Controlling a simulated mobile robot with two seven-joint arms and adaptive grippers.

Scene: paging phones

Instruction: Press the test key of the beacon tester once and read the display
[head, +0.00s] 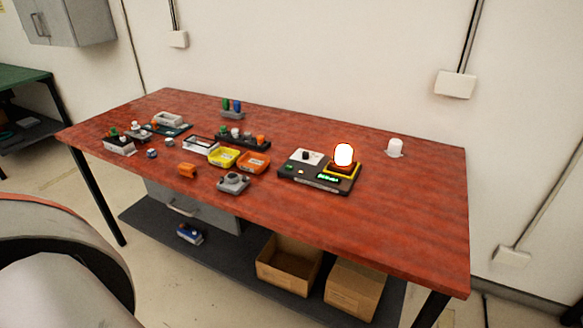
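The beacon tester (303,180) is a dark box on the red-brown table, right of the middle. A lit beacon (344,155), glowing white and orange, stands in a yellow holder at its right end. Its small display (328,179) shows green characters, too small to read. A light panel with a dark knob is on its top, and a small green spot shows at its front left. I cannot tell which part is the test key. Neither of my grippers is in view.
A white domed lamp (395,147) stands right of the tester. A yellow tray (223,157), an orange tray (253,162), a grey device (233,183) and several small parts lie to its left. The table's right end is clear. Cardboard boxes (354,290) sit on the lower shelf.

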